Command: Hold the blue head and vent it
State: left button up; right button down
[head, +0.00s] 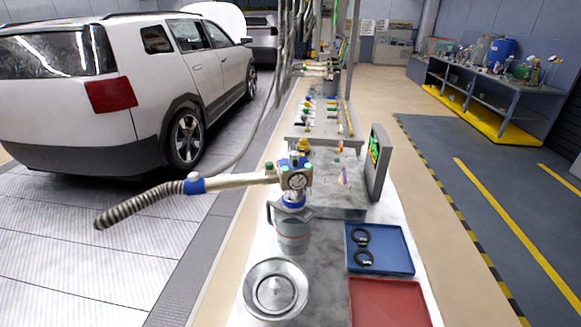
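The blue head (292,201) stands upright at the middle of the bench. It has a blue collar low down, a grey block with a round dial gauge (297,181), and small blue and green knobs on top. A beige pipe (240,180) runs left from the block to a blue ring (194,183) and a grey ribbed hose (140,204) that hangs out past the bench's left edge. A clear grey jug (292,235) is directly in front of and below the head; whether they touch is unclear. Neither of my grippers is in view.
A round metal dish (275,289) is at the near bench end. A blue tray (379,262) with two black rings and a red tray (388,303) lie at right. A dark screen (377,162) stands behind. A white car (130,85) is at left; the right floor is clear.

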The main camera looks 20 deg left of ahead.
aim_at(194, 176)
jog(key=u, duration=1.4)
jog(key=j+z, duration=0.1)
jog(key=i, duration=0.05)
